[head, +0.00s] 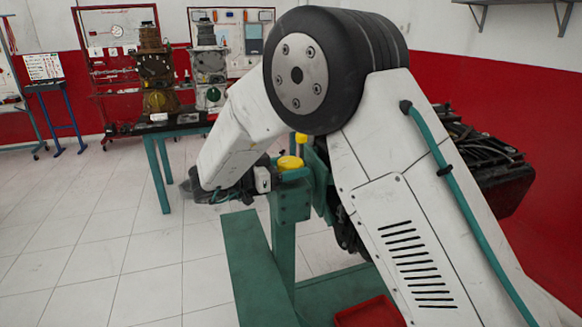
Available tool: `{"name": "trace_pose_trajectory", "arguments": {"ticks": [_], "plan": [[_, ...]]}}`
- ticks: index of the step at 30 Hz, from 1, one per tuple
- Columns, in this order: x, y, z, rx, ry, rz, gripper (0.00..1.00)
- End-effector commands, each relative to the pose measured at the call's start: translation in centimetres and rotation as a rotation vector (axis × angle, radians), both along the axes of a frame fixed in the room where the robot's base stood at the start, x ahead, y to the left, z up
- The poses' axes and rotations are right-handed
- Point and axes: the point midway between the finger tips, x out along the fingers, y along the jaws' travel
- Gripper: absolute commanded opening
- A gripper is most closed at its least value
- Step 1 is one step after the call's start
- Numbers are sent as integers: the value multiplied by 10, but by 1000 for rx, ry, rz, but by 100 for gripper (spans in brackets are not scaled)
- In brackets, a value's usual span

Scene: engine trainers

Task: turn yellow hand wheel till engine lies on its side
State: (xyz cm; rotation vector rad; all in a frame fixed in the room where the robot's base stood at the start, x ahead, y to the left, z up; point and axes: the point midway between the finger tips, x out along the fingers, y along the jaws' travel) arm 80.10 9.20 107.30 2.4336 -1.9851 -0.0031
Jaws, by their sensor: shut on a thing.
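The yellow hand wheel (290,163) is on the green engine stand (283,235), near the middle of the head view. My gripper (275,176) is at the wheel's left side, shut on it; its fingertips are small and partly hidden. The dark engine (487,148) is on the right behind my white arm, which covers most of it. Its visible part has several hoses or pipes on top. How far the engine is tilted cannot be told.
A red tray (370,312) lies low on the stand's base. A green-legged bench (162,170) with two other engines stands at the back left. The tiled floor (90,250) at left is clear.

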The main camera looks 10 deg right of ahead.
Motion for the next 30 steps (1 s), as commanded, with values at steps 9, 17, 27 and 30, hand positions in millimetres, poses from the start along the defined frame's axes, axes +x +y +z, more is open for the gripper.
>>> {"name": "trace_pose_trajectory", "arguments": {"ticks": [9, 17, 27, 30], "plan": [[1, -1, 2, -1, -5, -120, 36], [0, -1, 2, -1, -5, -144, 36], [0, -1, 3, -1, -6, -143, 73], [0, -1, 2, -1, -5, -143, 81]]}}
